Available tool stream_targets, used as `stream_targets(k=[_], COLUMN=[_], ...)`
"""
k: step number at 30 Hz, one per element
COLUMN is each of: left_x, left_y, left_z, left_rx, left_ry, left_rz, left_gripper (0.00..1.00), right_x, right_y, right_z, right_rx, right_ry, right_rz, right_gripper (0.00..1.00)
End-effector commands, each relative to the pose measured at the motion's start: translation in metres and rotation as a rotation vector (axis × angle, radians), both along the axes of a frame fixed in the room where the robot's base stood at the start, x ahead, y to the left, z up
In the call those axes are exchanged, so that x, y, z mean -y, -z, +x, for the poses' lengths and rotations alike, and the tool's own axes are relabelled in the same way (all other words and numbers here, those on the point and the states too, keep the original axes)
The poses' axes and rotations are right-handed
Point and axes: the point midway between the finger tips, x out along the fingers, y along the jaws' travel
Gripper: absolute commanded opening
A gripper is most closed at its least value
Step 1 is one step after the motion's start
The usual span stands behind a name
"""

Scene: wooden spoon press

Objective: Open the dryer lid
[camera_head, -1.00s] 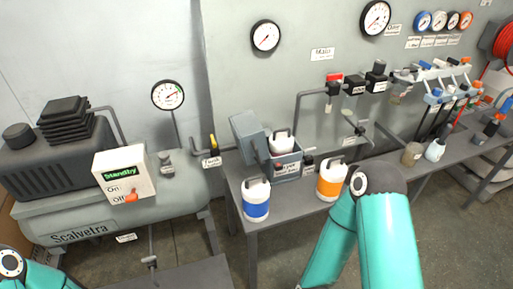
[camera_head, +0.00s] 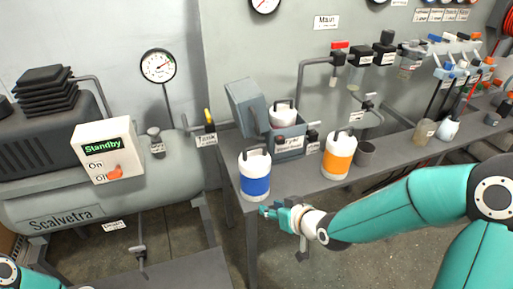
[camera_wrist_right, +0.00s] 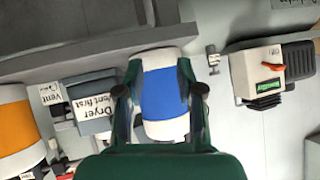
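The dryer (camera_head: 289,150) is a grey-blue box on the bench, with a label on its front. A grey lid-like panel (camera_head: 246,106) stands raised and tilted at its left, and a white jug top shows in the box opening. The dryer's label (camera_wrist_right: 90,107) reads "Dryer Vent first" in the right wrist view. My right gripper (camera_head: 268,211) is low in front of a blue-banded white jug (camera_head: 255,176), near the bench's front edge. Its fingers are spread, and the jug (camera_wrist_right: 163,92) appears between them in the wrist view; contact cannot be told. My left gripper is out of view.
A small "Vent" valve (camera_head: 312,135) is beside the dryer. The Standby control box (camera_head: 108,150) is at the left. Pipes and gauges line the wall.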

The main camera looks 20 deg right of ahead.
Motion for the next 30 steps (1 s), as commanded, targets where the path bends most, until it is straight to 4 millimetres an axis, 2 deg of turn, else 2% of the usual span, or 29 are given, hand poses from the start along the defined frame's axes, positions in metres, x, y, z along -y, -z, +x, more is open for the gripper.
stream_targets(k=[1,3,7,9,12,16,20,30], left_x=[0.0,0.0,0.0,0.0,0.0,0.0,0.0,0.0], left_y=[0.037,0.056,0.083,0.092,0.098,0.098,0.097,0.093], left_z=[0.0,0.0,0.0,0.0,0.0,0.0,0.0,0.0], left_rx=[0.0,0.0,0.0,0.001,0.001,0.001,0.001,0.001], left_ry=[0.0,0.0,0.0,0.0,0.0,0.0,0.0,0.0], left_rz=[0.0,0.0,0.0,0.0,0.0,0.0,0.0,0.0], left_gripper=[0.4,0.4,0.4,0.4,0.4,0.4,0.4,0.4], right_x=[0.009,0.018,0.031,0.035,0.038,0.038,0.035,0.02], right_y=[-0.014,-0.051,-0.109,-0.132,-0.153,-0.164,-0.165,-0.164], right_z=[0.01,0.015,0.009,0.003,-0.005,-0.003,0.011,0.079], right_rx=[0.133,0.281,0.499,0.579,0.649,0.68,0.678,0.675], right_ry=[-0.003,-0.012,-0.018,-0.02,-0.02,-0.021,-0.022,-0.022], right_rz=[-0.03,-0.072,-0.139,-0.167,-0.192,-0.203,-0.202,-0.2], right_gripper=[0.37,0.37,0.37,0.37,0.37,0.37,0.37,0.37])
